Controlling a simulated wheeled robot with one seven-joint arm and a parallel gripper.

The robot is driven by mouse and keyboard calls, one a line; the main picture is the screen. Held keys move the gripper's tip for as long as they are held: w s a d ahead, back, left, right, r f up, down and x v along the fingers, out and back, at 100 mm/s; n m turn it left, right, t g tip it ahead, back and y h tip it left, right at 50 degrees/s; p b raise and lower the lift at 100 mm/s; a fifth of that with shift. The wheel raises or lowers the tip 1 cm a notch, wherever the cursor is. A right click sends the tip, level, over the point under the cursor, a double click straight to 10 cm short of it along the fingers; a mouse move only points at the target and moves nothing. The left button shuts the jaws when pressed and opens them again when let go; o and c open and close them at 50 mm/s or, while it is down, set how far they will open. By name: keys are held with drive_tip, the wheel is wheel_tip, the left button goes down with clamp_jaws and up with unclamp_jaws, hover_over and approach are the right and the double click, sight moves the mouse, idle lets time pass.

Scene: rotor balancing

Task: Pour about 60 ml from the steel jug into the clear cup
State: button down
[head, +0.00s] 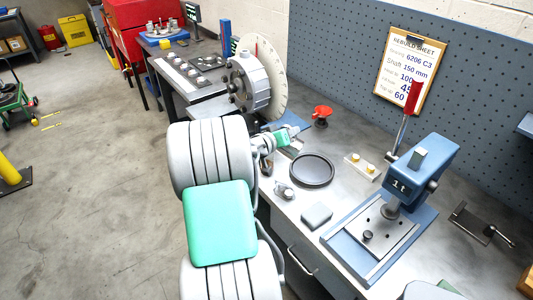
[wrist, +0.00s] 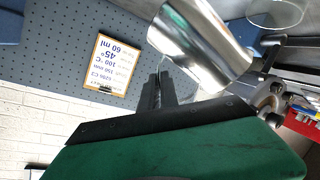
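The steel jug (wrist: 200,42) is a shiny cylinder in the wrist view, tilted in the picture, just beyond my fingertips. My gripper (wrist: 158,88) has its two dark fingers close together at the jug's side and appears shut on its handle. In the head view my gripper (head: 291,134) is over the bench, near the disc machine; the jug is not clear there. The clear cup (wrist: 275,12) shows as a transparent rounded outline at the top right of the wrist view, apart from the jug. I cannot make out the liquid level in either.
The disc machine (head: 255,85) stands behind my gripper. A black round dish (head: 312,171), a red funnel-like piece (head: 321,115) and a blue press (head: 420,170) are on the bench to the right. The rebuild sheet (head: 411,70) hangs on the pegboard; it also shows in the wrist view (wrist: 112,62).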

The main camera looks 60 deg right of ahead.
sight(296, 144)
drive_tip(key=shift+w+r+p, duration=0.25)
drive_tip(key=shift+r+p, duration=0.05)
drive_tip(key=shift+m+t, duration=0.3)
drive_tip(key=shift+m, duration=0.4)
drive_tip(key=s+f+b, duration=0.1)
drive_tip(key=b, duration=0.1)
drive_tip(key=s+f+b, duration=0.1)
drive_tip(key=f+b, duration=0.1)
drive_tip(key=shift+d+f, duration=0.1)
drive_tip(key=shift+f, duration=0.2)
drive_tip(key=shift+s+r+m+t+b, duration=0.1)
drive_tip(key=shift+s+m+t+b, duration=0.2)
drive_tip(key=shift+s, duration=0.05)
drive_tip(key=shift+r+p, duration=0.3)
drive_tip(key=shift+p, duration=0.1)
drive_tip(key=shift+w+f, duration=0.1)
drive_tip(key=shift+w, duration=0.2)
drive_tip(key=shift+s, duration=0.1)
